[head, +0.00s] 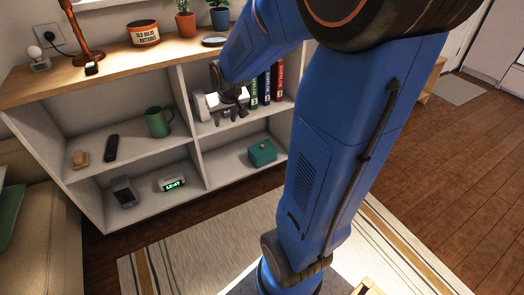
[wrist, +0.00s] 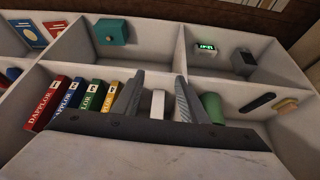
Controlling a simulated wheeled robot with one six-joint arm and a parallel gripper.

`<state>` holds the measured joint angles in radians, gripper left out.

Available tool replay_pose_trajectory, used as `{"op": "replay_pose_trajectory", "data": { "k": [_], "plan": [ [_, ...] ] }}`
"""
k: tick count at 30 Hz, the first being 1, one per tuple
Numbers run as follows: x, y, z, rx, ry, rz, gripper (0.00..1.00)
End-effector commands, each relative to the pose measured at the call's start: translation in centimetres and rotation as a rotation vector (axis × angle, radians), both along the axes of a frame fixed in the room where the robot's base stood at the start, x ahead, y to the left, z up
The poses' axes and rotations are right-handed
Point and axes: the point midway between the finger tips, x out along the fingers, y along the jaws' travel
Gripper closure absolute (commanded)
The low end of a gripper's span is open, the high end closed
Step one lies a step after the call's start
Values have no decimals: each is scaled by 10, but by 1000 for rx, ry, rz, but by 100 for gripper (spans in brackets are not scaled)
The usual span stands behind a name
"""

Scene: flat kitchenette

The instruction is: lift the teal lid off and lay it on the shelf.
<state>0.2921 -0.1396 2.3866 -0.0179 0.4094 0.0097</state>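A small teal box (head: 262,155) sits in the lower right compartment of the white shelf unit. Its teal lid (head: 262,147) appears to be on top, with a small knob. The box also shows at the top of the wrist view (wrist: 112,33), where I cannot separate lid from box. My gripper (head: 228,115) is in the upper right compartment's opening, above and left of the box and apart from it. In the wrist view its two fingers (wrist: 158,98) stand apart, with a pale shape visible between them that I cannot identify.
Several upright books (head: 267,85) stand right of my gripper. A green mug (head: 158,121) and a dark remote (head: 112,148) are in the upper left compartment. A digital clock (head: 172,184) is below them. The lower right compartment has bare floor around the box.

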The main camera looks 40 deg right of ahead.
Motion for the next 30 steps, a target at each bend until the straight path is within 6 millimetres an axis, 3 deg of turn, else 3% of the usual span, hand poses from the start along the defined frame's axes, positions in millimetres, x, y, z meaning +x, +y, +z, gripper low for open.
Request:
{"op": "replay_pose_trajectory", "data": {
  "k": [6,15,22,30],
  "plan": [
    [41,-54,-48,-3,-9,-70,61],
    [80,-131,-123,-11,-32,-161,61],
    [95,-190,-190,-17,-49,-230,61],
    [94,-249,-266,-23,-67,-304,61]
  ]
}}
